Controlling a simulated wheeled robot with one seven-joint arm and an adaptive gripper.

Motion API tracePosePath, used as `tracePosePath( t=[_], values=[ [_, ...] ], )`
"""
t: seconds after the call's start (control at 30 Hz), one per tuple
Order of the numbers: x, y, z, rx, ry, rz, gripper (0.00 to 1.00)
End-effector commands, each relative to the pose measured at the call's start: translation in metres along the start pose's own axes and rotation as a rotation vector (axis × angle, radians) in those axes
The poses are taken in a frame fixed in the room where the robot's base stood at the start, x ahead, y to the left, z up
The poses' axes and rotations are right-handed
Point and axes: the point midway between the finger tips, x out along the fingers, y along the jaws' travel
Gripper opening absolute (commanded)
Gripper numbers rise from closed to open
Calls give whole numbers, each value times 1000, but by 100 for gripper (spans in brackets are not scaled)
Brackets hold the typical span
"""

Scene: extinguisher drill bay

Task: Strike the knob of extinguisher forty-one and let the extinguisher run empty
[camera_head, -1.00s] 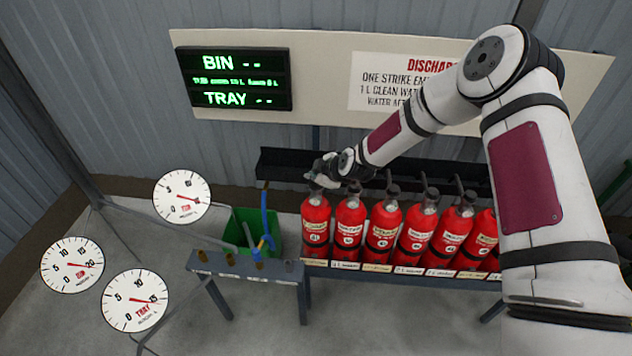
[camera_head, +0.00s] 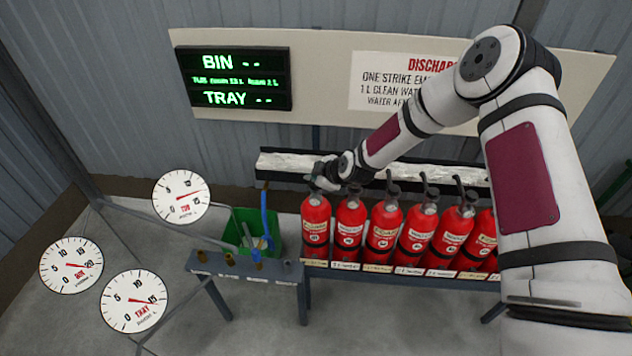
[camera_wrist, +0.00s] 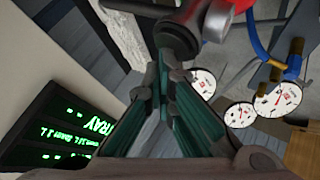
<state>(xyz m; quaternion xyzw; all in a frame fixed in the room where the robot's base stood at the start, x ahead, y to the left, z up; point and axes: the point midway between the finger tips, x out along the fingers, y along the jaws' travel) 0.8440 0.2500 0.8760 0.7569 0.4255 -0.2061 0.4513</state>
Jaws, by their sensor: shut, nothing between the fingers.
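Extinguisher forty-one (camera_head: 316,228) is the red cylinder at the left end of the row, upright on the bench. My gripper (camera_head: 320,180) is at its top, shut and empty, and covers most of the knob in the head view. In the wrist view my closed fingertips (camera_wrist: 168,68) are at or very near a dark rounded knob (camera_wrist: 178,38); I cannot tell if they touch. The trough (camera_head: 410,172) behind the row is filled with whitish matter.
Several more red extinguishers (camera_head: 384,228) stand close on the right. A green bin (camera_head: 238,236) and a blue hose (camera_head: 265,215) are on the left, with bin (camera_head: 71,265) and tray (camera_head: 135,300) dials. A green-lit board (camera_head: 235,78) hangs behind.

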Motion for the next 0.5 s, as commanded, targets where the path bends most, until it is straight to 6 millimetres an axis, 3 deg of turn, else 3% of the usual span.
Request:
tracePosePath(
  t=[0.5],
  values=[
    [-6,4,-4,0,-1,-1,0]
  ],
)
